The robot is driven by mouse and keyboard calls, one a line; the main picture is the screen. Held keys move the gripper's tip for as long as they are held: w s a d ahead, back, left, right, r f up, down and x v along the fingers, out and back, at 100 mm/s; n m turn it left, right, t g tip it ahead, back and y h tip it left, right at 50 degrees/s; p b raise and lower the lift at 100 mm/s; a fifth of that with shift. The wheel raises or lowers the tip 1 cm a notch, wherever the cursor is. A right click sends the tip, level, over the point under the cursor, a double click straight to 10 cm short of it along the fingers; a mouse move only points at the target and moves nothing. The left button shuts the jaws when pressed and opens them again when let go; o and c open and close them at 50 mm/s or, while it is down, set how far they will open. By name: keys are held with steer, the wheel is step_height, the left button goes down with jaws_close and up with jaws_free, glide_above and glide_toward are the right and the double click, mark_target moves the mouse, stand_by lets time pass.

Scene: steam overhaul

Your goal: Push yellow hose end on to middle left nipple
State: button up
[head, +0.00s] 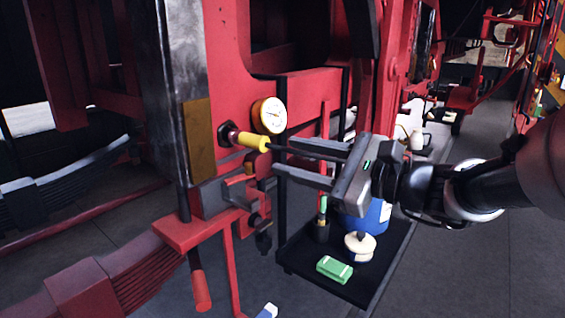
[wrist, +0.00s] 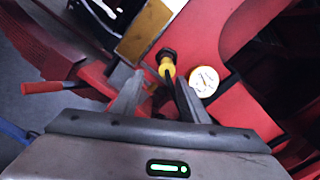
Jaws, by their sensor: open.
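The yellow hose end (head: 250,140) sticks out from the red frame, in line with a dark fitting (head: 226,133) that I take to be the nipple. The two appear to meet; how far the hose end sits on it I cannot tell. The yellow hose end (wrist: 168,67) also shows in the wrist view, below the dark fitting (wrist: 168,54). My gripper (head: 275,159) is open and empty, its fingertips just off the outer end of the hose end. In the wrist view my gripper (wrist: 157,80) has the hose end beyond its fingertips, nearer the right finger.
A round gauge (head: 269,115) sits right beside the hose end. Red bracketry with a metal clamp (head: 236,193) lies below. A black tray (head: 295,252) holds a green box (head: 334,269), a white-lidded item (head: 360,246) and a blue container (head: 365,219). Open floor lies at right.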

mark_target(266, 145)
steer(key=shift+m+t, duration=0.3)
steer(key=x, duration=0.5)
steer(key=w+x, duration=0.1)
steer(key=x, duration=0.1)
steer(key=shift+d, duration=0.2)
steer(key=shift+w+a+r+b, duration=0.1)
steer(key=shift+w+a+b, duration=0.35)
steer(key=shift+a, duration=0.05)
jaws_close()
steer(key=shift+d, duration=0.1)
